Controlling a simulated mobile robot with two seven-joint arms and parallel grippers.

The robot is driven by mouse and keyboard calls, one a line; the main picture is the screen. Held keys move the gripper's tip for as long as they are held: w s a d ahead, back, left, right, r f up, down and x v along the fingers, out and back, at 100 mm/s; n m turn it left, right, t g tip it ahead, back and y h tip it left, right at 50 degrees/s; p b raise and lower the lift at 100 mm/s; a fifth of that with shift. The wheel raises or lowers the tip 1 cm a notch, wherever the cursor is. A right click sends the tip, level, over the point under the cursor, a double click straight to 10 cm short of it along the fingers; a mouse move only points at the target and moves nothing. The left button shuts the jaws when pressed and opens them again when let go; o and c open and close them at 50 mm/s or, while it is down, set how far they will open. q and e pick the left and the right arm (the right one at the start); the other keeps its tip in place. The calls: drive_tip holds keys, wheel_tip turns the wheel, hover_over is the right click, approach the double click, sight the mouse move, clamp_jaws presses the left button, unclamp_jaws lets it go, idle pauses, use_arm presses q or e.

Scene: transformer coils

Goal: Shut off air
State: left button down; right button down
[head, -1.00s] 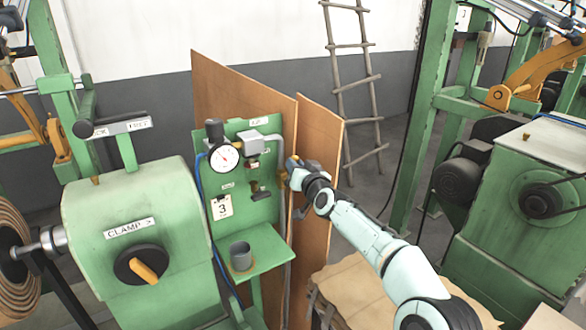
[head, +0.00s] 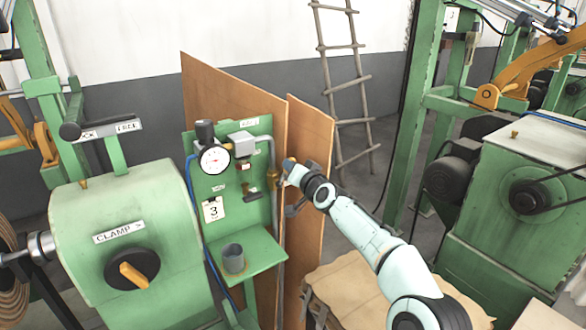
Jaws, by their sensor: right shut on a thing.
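A green air panel (head: 236,136) with a round pressure gauge (head: 215,158) stands in the middle of the head view. A grey pipe (head: 272,152) runs down its right edge to a brass valve (head: 272,180). My right gripper (head: 286,168) is at the valve, on its right side, and is shut on what appears to be the valve's handle. The handle is mostly hidden by the gripper, so its angle cannot be told. My left gripper is not in view.
Brown boards (head: 312,150) stand upright close behind the panel and my right wrist. A grey cup (head: 233,258) sits on the panel's shelf (head: 262,257). A green clamp machine (head: 75,215) is at left, another green machine (head: 515,205) at right. A ladder (head: 340,75) leans behind.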

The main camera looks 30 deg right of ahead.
drive_tip(key=c, duration=1)
unclamp_jaws()
use_arm(q)
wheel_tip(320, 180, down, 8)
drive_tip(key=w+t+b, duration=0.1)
drive_tip(key=b, duration=0.8)
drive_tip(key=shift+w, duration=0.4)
use_arm(e)
drive_tip(key=s, duration=0.4)
drive_tip(key=s+r, duration=0.1)
drive_tip(key=s, duration=0.4)
drive_tip(key=s+a, duration=0.1)
drive_tip(key=s, duration=0.3)
drive_tip(key=shift+s+r, duration=0.15)
drive_tip(key=shift+r, duration=0.1)
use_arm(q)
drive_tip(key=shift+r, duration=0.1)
use_arm(e)
drive_tip(key=shift+c, duration=0.4)
